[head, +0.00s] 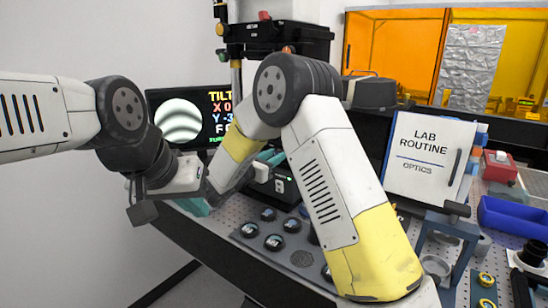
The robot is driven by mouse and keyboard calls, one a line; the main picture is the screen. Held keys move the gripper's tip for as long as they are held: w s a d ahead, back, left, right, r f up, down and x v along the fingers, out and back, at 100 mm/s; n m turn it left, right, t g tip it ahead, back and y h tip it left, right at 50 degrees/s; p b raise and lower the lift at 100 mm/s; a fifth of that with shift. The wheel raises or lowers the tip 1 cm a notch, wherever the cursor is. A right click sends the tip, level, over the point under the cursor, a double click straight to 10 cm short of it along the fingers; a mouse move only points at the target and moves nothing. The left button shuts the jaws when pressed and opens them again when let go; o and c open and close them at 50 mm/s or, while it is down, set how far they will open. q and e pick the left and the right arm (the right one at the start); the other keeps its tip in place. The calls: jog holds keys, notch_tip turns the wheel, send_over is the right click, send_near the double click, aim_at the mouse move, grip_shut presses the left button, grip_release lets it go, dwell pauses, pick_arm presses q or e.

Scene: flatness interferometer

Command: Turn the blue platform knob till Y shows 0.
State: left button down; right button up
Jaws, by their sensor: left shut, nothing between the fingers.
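The monitor (178,122) at the back left shows curved light and dark fringes beside a coloured readout headed TILT. Its X line starts with 0 and its Y line with -3; my right arm covers the rest. I cannot make out the blue platform knob; my arms cover much of the instrument (284,184).
Orange panels (396,45) close off the back.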

grip_shut()
jog(key=shift+m, duration=0.3)
jog(key=shift+m, duration=3.1)
jog(key=o, duration=0.6)
grip_release()
jog(key=shift+o, duration=0.2)
jog(key=shift+s, duration=0.1)
